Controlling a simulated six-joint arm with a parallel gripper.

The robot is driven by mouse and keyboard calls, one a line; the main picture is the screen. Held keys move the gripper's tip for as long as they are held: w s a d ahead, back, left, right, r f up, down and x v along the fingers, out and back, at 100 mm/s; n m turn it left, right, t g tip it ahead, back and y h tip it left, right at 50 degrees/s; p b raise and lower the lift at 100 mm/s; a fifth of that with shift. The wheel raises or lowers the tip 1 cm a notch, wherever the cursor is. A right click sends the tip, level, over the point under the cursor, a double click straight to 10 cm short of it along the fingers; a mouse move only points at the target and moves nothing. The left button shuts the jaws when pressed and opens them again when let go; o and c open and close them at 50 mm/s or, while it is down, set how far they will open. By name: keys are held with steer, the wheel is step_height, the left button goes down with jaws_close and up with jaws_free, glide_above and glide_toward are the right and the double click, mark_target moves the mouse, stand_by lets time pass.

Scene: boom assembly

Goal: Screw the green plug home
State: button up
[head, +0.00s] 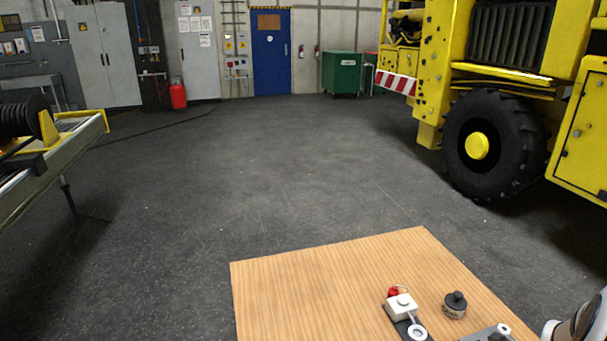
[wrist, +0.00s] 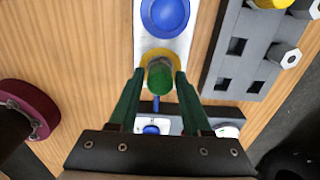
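The green plug (wrist: 160,77) stands in the yellow ring (wrist: 158,56) of a silver plate (wrist: 180,45) in the wrist view. My gripper (wrist: 160,73) has dark green fingers, one on each side of the plug, and their tips appear to touch it. The plug's lower end is hidden in the ring, so how deep it sits cannot be told. In the head view neither the plug nor my fingers can be made out.
A blue round cap (wrist: 165,12) lies beyond the plug. A grey block (wrist: 240,60) with square holes and hex-ended plugs stands right; a dark red ring (wrist: 35,108) lies left. On the wooden table (head: 320,290) are a white box (head: 402,307) and dark pot (head: 455,305). The table's left is clear.

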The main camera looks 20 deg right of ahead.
steer(key=shift+o, duration=0.7)
steer(key=n, duration=1.2)
steer(key=n, duration=0.5)
steer(key=shift+n, duration=0.4)
steer(key=n, duration=0.6)
